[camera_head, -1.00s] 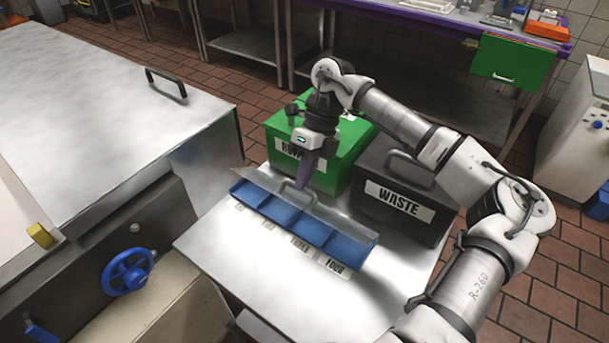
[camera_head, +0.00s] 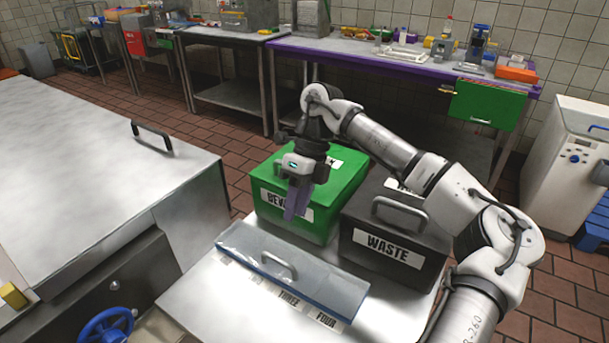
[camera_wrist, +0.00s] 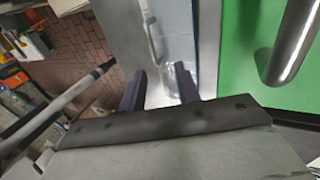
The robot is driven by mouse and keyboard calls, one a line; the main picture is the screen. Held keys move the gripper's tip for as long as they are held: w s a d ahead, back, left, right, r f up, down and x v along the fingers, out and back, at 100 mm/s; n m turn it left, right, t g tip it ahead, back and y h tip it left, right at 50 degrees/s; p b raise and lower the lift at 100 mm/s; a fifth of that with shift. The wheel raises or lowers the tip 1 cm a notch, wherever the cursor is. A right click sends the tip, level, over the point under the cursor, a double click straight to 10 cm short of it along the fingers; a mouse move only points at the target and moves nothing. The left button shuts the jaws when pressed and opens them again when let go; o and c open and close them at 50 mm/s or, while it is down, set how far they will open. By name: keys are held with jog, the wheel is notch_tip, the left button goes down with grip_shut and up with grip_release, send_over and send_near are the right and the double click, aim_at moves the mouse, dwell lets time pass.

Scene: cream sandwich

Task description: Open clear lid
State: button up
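The clear lid (camera_head: 325,280) lies down over a long blue compartment tray (camera_head: 318,302) on the steel table, and its surface looks greyish. Its bar handle (camera_head: 279,266) stands up near the middle. My gripper (camera_head: 296,215) hangs above and behind the lid, in front of the green bin, clear of the handle. In the wrist view, the two dark purple fingers (camera_wrist: 158,80) are spread apart with nothing between them. The lid (camera_wrist: 176,45) and its handle (camera_wrist: 150,32) show beyond the fingers. The compartments are covered by the lid.
A green bin (camera_head: 335,190) and a black bin marked WASTE (camera_head: 375,265) stand close behind the tray. A large steel unit (camera_head: 90,190) is at the left.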

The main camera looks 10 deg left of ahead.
jog(key=v, duration=0.9)
jog(key=shift+b, duration=0.35)
